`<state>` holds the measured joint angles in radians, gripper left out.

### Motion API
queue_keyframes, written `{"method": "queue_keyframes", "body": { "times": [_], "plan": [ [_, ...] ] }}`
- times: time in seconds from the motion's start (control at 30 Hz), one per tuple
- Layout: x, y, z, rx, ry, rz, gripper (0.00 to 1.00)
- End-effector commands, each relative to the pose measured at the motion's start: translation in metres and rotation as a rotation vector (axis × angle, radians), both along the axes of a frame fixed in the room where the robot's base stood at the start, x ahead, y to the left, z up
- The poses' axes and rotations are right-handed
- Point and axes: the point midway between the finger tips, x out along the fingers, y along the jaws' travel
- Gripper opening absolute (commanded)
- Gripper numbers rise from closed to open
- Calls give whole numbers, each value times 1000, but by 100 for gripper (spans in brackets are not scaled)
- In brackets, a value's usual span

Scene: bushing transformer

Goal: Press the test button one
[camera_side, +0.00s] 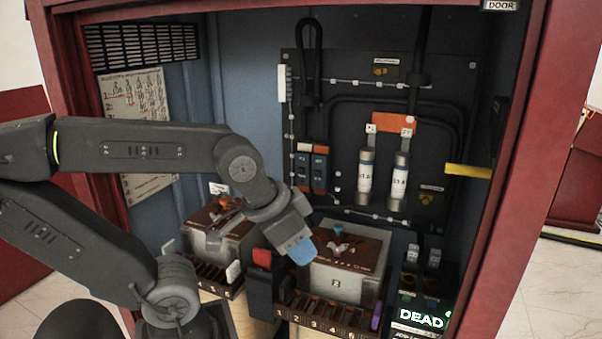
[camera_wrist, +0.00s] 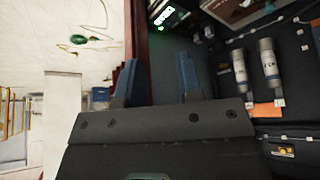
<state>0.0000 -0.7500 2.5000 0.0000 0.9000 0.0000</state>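No part is clearly readable as test button one, so I cannot tell which it is. A dark unit (camera_side: 425,272) at the lower right of the cabinet has two small light tabs on top and a lit green "DEAD" display (camera_side: 421,320) at its front. The green display also shows at the top of the wrist view (camera_wrist: 167,17). My gripper (camera_side: 302,251) is in front of the cabinet's middle, left of that unit, with its blue fingertips over the near edge of a transformer box (camera_side: 345,285). In the wrist view the two blue fingers (camera_wrist: 158,65) stand apart with nothing between them.
Two silver fuses (camera_side: 366,178) hang on the black back panel (camera_side: 340,110). A second transformer box (camera_side: 215,238) stands at left, behind my arm. Numbered terminal strips (camera_side: 325,312) run along the front. The red cabinet frame (camera_side: 525,150) bounds the right side, with a yellow bar (camera_side: 467,171) inside it.

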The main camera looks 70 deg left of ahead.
Motion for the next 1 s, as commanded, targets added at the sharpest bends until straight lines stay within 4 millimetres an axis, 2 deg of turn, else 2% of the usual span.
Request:
{"method": "queue_keyframes", "body": {
  "times": [0.03,0.33,1.0],
  "plan": [
    [0,0,0,0,0,0,28],
    [0,0,0,0,0,0,0],
    [0,0,0,0,0,0,0]
  ]
}}
